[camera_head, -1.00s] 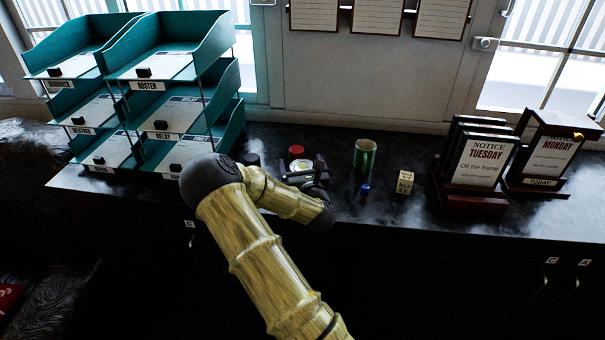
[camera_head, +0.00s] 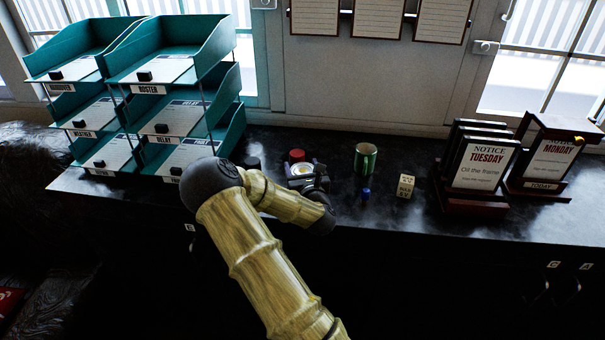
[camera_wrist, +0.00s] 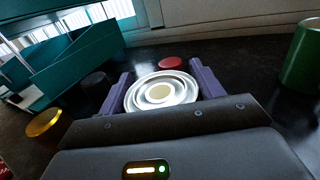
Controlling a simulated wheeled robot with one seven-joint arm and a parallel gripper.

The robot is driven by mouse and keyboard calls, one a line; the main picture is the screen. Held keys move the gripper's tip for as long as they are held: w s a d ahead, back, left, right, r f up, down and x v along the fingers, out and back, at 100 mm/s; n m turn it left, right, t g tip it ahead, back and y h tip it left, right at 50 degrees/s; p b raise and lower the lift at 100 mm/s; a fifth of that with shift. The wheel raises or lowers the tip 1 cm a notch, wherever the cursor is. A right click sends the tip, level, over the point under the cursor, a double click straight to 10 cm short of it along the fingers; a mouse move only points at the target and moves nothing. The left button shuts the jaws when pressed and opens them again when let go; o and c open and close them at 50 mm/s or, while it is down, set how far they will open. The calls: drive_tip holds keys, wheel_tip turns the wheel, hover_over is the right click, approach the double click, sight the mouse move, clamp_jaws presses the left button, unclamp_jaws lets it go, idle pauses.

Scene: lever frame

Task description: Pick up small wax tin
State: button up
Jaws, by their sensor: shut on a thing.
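A round, pale silvery tin with concentric rings (camera_wrist: 161,92), which looks like the small wax tin, sits between the purple fingers of my gripper (camera_wrist: 160,84) in the wrist view. The fingers are closed against its left and right sides. In the head view the tin (camera_head: 301,169) shows at the end of my arm on the dark counter, with my gripper (camera_head: 304,176) around it. My wrist hides part of it. I cannot tell whether it touches the counter or is slightly above it.
A red round tin (camera_head: 297,155) stands just behind, a dark one (camera_head: 252,162) to the left. To the right are a green cylinder (camera_head: 365,158), a small blue item (camera_head: 366,194) and a cream die (camera_head: 405,186). Teal trays (camera_head: 180,120) stand left, notice stands (camera_head: 480,165) right.

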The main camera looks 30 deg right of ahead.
sight(302, 167)
wheel_tip(302, 167, up, 10)
drive_tip(key=shift+f+b, duration=0.1)
drive_tip(key=shift+b, duration=0.7)
